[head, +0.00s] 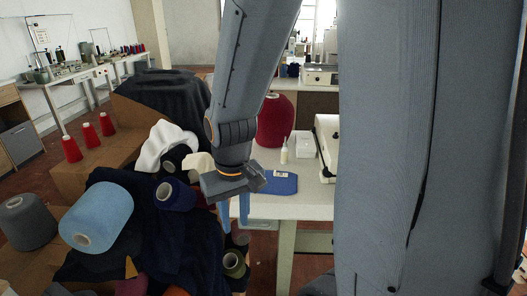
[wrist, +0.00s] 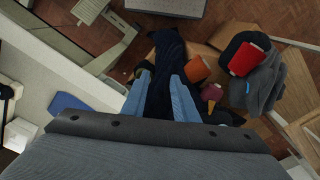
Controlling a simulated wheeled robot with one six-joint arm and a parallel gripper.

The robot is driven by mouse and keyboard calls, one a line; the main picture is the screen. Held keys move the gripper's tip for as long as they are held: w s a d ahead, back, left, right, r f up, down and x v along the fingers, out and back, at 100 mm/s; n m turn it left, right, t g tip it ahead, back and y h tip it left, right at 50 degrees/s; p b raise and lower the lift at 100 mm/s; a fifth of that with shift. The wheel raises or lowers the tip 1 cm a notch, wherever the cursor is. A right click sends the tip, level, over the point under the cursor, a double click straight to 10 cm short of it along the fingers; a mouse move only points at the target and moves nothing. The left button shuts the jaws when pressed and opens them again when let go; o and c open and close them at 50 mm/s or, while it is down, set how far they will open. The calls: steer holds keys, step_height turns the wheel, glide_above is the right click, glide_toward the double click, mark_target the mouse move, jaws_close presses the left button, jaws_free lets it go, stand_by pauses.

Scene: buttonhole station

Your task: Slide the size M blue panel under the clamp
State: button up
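A blue panel (head: 270,186) lies flat on the white table, with a small white label whose lettering is too small to read. A blue patch, seemingly the same panel (wrist: 65,103), shows at the left in the wrist view. My gripper (head: 234,216) points down just left of the panel, by the table's left edge. Its pale blue fingers (wrist: 160,88) are apart, with dark cloth seen below and nothing held between them. A cream machine (head: 327,138) stands at the table's right, mostly hidden by my arm; I cannot make out its clamp.
A red yarn cone (head: 275,120), a small bottle (head: 284,152) and a white box (head: 304,145) stand behind the panel. Left of the table is a heap of dark cloth (head: 150,228) with a light blue spool (head: 96,214) and other spools. Bare table (head: 300,206) shows around the panel.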

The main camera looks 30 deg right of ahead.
steer(key=w+d+m+p, duration=0.1)
steer(key=w+d+m, duration=0.15)
steer(key=w, duration=0.55)
steer(key=w+d+m+p, duration=0.15)
steer(key=w+d, duration=0.25)
steer(key=w, duration=0.4)
steer(key=w+d+f+m+p, duration=0.1)
steer(key=w+d+f+m, duration=0.1)
steer(key=w+d, duration=0.45)
steer(key=w+d+f+m+p, duration=0.1)
steer(key=w+d+f+p, duration=0.15)
steer(key=w+d, duration=0.4)
steer(key=shift+g, duration=0.4)
steer(key=f+b, duration=0.1)
steer(key=f, duration=0.1)
steer(key=f+b, duration=0.1)
steer(key=f, duration=0.1)
steer(key=a+f+b, duration=0.1)
steer(key=f, duration=0.1)
steer(key=shift+f+b, duration=0.3)
steer(key=shift+f, duration=0.1)
steer(key=shift+p, duration=1)
steer(key=shift+f+b, duration=0.5)
steer(key=shift+f, duration=0.6)
jaws_close()
